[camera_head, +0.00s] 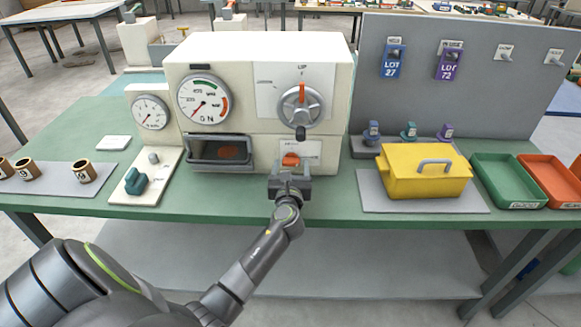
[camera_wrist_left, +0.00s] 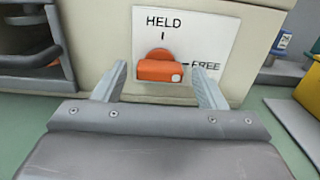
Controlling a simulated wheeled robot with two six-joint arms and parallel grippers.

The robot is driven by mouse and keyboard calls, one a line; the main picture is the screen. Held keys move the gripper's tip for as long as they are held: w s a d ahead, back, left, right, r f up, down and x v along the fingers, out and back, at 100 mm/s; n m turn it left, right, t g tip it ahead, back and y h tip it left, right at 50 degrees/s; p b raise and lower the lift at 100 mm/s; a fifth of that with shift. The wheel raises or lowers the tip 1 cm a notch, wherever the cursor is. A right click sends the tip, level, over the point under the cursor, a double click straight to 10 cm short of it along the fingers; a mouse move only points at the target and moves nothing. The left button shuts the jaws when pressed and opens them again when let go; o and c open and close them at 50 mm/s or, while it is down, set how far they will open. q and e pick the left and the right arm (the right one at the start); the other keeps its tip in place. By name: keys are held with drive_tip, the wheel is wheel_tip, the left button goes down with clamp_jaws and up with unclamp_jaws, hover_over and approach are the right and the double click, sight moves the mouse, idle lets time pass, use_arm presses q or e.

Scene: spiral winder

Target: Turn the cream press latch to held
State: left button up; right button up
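The cream press (camera_head: 256,55) stands on the green bench. Its latch is an orange knob (camera_wrist_left: 158,68) low on the front right, on a white plate marked HELD above and FREE to the right. The knob lies level, its white dot at the right end beside FREE. It also shows in the head view (camera_head: 290,159). My left gripper (camera_head: 290,172) is in front of the latch. In the left wrist view its fingers are open, one on each side of the knob, with gaps visible. My right gripper is in neither view.
A large dial knob (camera_head: 301,105) with a dark handle sits above the latch. An open-fronted bay (camera_head: 221,150) is left of it. A yellow lidded box (camera_head: 425,172) stands on the right, with green (camera_head: 507,180) and orange trays beyond.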

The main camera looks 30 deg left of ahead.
use_arm(q)
drive_tip(key=c, duration=0.9)
drive_tip(key=shift+o, duration=0.2)
drive_tip(key=shift+n, duration=0.3)
drive_tip(key=n+b, duration=0.1)
drive_tip(key=n, duration=0.3)
drive_tip(key=shift+f+n+b, duration=0.1)
drive_tip(key=shift+n+b, duration=0.2)
drive_tip(key=shift+b, duration=0.05)
drive_tip(key=n+b, duration=0.1)
drive_tip(key=n, duration=0.2)
drive_tip(key=shift+n, duration=0.4)
drive_tip(key=n+b, duration=0.2)
drive_tip(key=n, duration=0.2)
drive_tip(key=shift+n+b, duration=1.2)
drive_tip(key=shift+n, duration=1.2)
